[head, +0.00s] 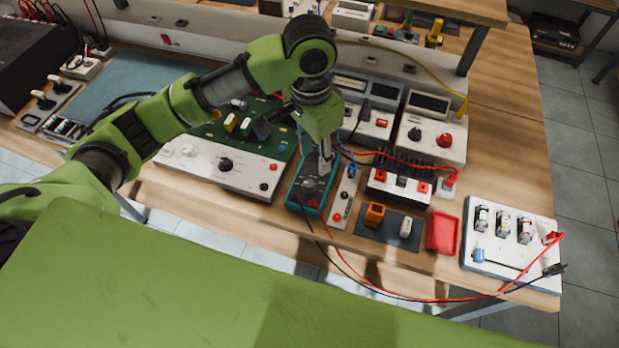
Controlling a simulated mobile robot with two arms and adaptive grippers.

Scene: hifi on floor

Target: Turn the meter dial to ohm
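The meter (309,190) is a dark handheld unit with a teal edge, lying near the front edge of the wooden bench. Red and black leads run from its lower end. My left gripper (325,168) points down over the meter's upper part, its fingertips at or just above its face. My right gripper is not in view.
A white panel with a knob (225,164) stands left of the meter. A narrow strip (345,196), a red tray (442,233) and a white switch board (512,240) lie to its right. Power supplies (432,125) stand behind. Loose leads (400,294) hang over the front edge.

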